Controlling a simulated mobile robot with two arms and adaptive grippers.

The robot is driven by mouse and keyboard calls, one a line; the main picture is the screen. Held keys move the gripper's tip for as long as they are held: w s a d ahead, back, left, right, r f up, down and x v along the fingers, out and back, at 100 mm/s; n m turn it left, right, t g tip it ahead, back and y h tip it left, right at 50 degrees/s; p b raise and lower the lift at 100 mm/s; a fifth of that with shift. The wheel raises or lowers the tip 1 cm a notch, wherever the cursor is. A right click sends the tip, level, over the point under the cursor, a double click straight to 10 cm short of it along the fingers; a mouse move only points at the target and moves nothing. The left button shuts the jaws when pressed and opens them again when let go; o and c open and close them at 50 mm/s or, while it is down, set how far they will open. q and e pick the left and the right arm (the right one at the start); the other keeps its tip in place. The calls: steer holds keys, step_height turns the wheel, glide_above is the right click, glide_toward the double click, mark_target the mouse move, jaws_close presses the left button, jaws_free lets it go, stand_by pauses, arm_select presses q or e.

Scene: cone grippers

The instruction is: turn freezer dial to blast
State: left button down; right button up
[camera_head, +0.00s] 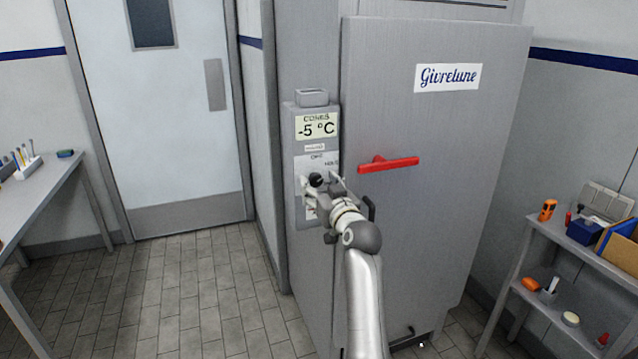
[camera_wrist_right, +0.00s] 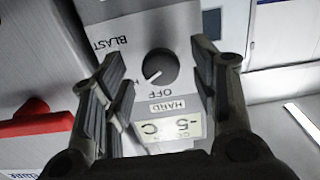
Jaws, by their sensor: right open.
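The freezer dial (camera_wrist_right: 160,67) is a round black knob on a grey control panel (camera_head: 302,165), below a display reading -5 °C. In the right wrist view the panel is upside down, with OFF below the dial and BLAST (camera_wrist_right: 107,45) at upper left. The dial's white mark points down-left there, near a label mostly hidden by a finger. My right gripper (camera_head: 322,182) is open in front of the panel, its fingers on either side of the dial. I cannot tell whether they touch it. My left gripper is not in view.
The grey freezer door (camera_head: 450,200) has a red handle (camera_head: 388,164) just right of my right gripper. A shelf unit (camera_head: 570,250) with tools stands at the right, a table (camera_head: 40,195) at the left. The tiled floor (camera_head: 180,290) in front of the white door is clear.

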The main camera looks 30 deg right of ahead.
steer(key=shift+w+d, duration=0.1)
steer(key=shift+w, duration=0.3)
steer(key=c, duration=1)
steer(key=shift+c, duration=0.2)
